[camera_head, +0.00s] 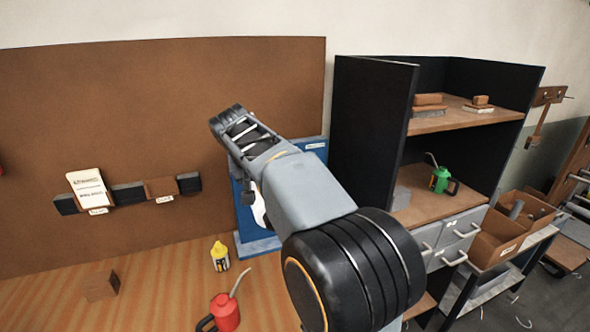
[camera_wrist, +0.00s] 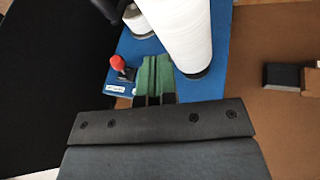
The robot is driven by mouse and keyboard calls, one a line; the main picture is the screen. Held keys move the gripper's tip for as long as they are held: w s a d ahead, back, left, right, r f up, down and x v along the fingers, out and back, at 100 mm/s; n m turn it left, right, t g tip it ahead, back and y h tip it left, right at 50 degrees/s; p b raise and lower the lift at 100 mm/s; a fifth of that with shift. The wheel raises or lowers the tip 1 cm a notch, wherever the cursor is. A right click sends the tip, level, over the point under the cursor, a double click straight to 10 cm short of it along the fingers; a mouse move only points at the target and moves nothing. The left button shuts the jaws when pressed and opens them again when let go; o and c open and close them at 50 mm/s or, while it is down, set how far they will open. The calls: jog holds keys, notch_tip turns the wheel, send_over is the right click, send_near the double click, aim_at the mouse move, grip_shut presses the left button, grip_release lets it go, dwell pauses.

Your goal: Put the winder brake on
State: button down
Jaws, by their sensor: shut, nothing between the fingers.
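A short lever with a red knob (camera_wrist: 117,62) stands on a blue panel (camera_wrist: 120,92) in the wrist view, above a small white label (camera_wrist: 115,88) too small to read. I cannot tell for certain that this lever is the winder brake. My gripper (camera_wrist: 154,75) shows at the lower middle, its narrow green-and-dark fingers together and empty. The fingers are just right of the red knob and appear apart from it. In the head view my arm hides the gripper and most of the blue machine (camera_head: 246,222); the lever is not visible there.
A large white roll (camera_wrist: 183,35) stands close beyond my fingers, with a smaller white spool (camera_wrist: 137,20) to its left. In the head view, a red oil can (camera_head: 226,314) and a yellow bottle (camera_head: 220,256) stand on the wooden bench (camera_head: 150,290). A dark shelf unit (camera_head: 370,120) is right.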

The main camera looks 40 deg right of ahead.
jog(key=w+d+r+m+g+h, duration=0.2)
jog(key=w+d+m+h, duration=0.1)
jog(key=w+d, duration=0.5)
jog(key=shift+w+d+m+g, duration=0.3)
jog(key=shift+d+m, duration=0.3)
jog(key=shift+m, duration=0.3)
jog(key=p+x, duration=0.1)
jog(key=x, duration=0.9)
jog(key=shift+r, duration=0.1)
jog(key=shift+b, duration=0.3)
